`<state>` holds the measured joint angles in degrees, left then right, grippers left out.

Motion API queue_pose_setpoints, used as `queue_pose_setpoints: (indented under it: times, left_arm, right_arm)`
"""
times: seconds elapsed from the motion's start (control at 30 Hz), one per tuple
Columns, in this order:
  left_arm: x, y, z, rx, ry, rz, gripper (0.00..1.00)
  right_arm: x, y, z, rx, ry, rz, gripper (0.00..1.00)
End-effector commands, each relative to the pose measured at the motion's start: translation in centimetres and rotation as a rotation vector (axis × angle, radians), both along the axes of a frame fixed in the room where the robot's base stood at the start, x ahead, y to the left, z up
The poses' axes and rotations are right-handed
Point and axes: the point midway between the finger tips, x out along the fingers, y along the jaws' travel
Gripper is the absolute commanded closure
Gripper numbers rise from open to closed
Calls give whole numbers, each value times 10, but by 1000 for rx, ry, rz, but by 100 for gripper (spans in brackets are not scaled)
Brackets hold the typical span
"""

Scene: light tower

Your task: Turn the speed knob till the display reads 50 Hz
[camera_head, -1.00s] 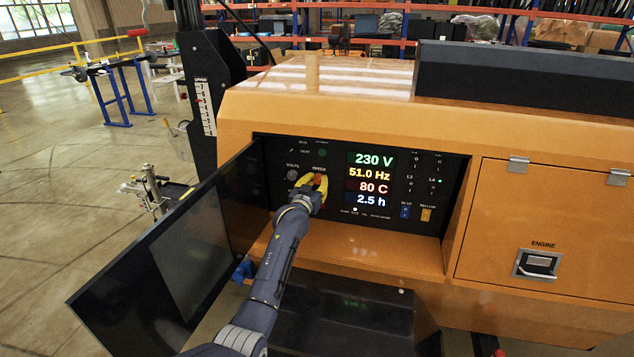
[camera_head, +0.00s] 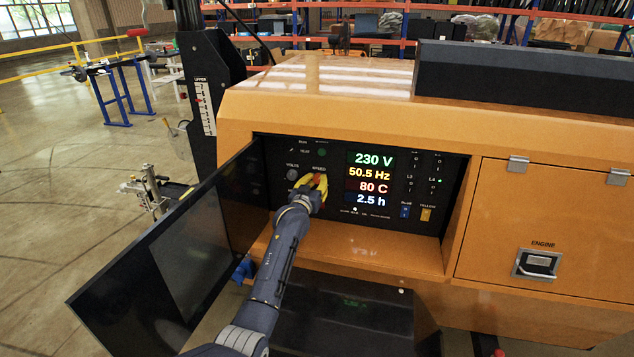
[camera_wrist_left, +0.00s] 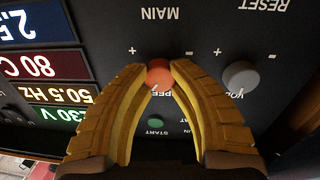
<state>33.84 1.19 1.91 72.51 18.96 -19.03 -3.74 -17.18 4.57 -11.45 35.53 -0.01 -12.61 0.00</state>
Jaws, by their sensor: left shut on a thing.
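The speed knob is a red-orange round knob (camera_wrist_left: 159,76) on the black control panel (camera_head: 335,222). My left gripper (camera_head: 318,180) has yellow fingers and is shut on this knob, one finger on each side, as the left wrist view (camera_wrist_left: 158,72) shows. In the head view the fingers cover most of the knob. The display (camera_head: 370,173) reads 50.5 Hz on its yellow line, with 230 V above, 80 C and 2.5 h below. My right gripper is not in view.
A grey volts knob (camera_wrist_left: 240,76) sits beside the speed knob. A green start button (camera_wrist_left: 155,123) is close to the fingers. The open black panel door (camera_head: 165,262) stands left of my arm.

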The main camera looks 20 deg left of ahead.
Motion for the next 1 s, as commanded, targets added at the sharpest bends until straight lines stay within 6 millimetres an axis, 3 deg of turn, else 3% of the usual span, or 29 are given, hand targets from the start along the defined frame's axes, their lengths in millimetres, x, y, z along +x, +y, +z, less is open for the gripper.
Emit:
queue_pose_setpoints:
  times: [0.5,1.0]
  left_arm:
    - [1,2,4,-392,-22,1,100]
    - [1,3,4,-575,-30,2,100]
  right_arm:
    - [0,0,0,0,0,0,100]
    - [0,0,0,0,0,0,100]
